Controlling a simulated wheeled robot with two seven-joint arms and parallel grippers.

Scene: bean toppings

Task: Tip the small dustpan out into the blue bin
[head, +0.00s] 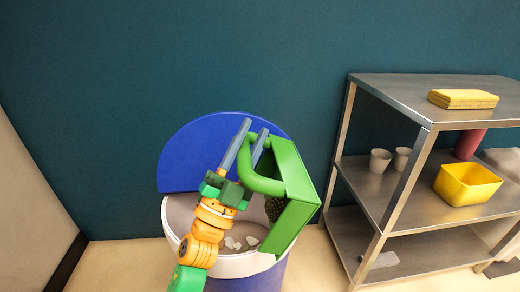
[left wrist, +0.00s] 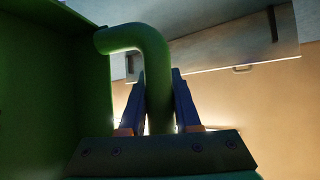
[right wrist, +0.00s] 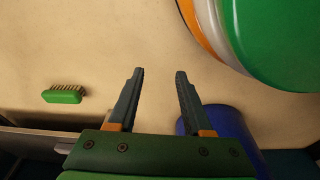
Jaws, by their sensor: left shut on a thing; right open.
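My left gripper (head: 250,143) is shut on the curved handle of a green dustpan (head: 293,200) and holds it above the blue bin (head: 243,284). The dustpan is tilted up on its side, and some dark bits show at its inner side. In the left wrist view the handle (left wrist: 153,75) runs between the two fingers. The bin has a raised round blue lid (head: 195,155) and a pale liner with several white scraps (head: 240,243) inside. My right gripper (right wrist: 160,95) is open and empty above the floor in the right wrist view.
A metal shelf unit (head: 400,100) stands to the right, with yellow cloths (head: 463,99), a yellow tub (head: 467,184) and cups (head: 380,160). A green brush (right wrist: 63,95) lies on the floor. A dark teal wall is close behind the bin.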

